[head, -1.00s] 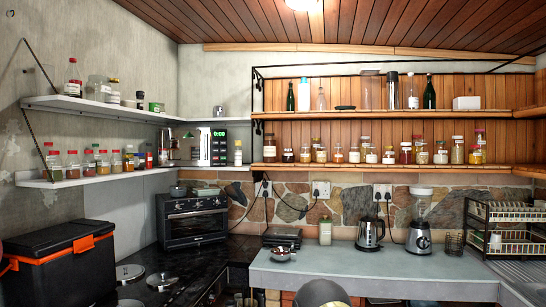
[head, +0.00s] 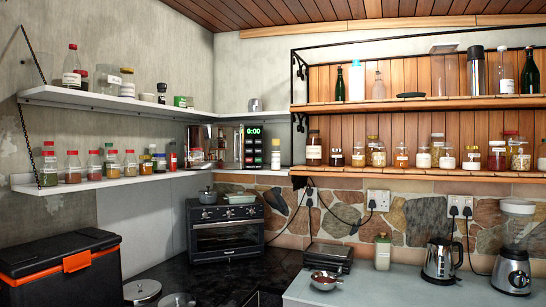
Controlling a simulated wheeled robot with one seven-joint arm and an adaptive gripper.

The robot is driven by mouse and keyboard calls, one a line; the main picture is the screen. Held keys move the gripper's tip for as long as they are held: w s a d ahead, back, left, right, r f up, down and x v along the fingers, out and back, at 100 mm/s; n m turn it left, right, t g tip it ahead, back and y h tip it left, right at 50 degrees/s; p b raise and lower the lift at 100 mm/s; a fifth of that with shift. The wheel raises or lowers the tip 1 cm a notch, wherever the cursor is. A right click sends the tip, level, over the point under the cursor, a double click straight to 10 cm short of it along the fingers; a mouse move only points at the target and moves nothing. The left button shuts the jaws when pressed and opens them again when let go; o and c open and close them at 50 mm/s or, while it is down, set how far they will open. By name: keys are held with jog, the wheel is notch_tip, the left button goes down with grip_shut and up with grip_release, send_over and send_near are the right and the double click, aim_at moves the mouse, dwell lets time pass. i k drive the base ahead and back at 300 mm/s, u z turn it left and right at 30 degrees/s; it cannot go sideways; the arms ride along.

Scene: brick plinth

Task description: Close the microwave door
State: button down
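The microwave (head: 254,150) sits in the back corner at shelf height, with a green 0:00 display and a column of buttons on its right side. A pale, narrow upright part (head: 229,147) shows left of the buttons, and a dark, glossy area with jar shapes lies left of that. The door looks swung out toward me, but its exact angle is hard to tell at this size. My gripper is not in view.
A black toaster oven (head: 226,238) stands on the dark counter below the microwave. Wall shelves (head: 118,183) with several jars run along the left. A black and orange cooler box (head: 60,270) is at lower left. A kettle (head: 440,260) and blender (head: 513,255) stand at right.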

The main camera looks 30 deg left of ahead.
aim_at(206, 146)
jog(key=u, duration=0.35)
jog(key=i, duration=1.2)
jog(key=u, duration=0.8)
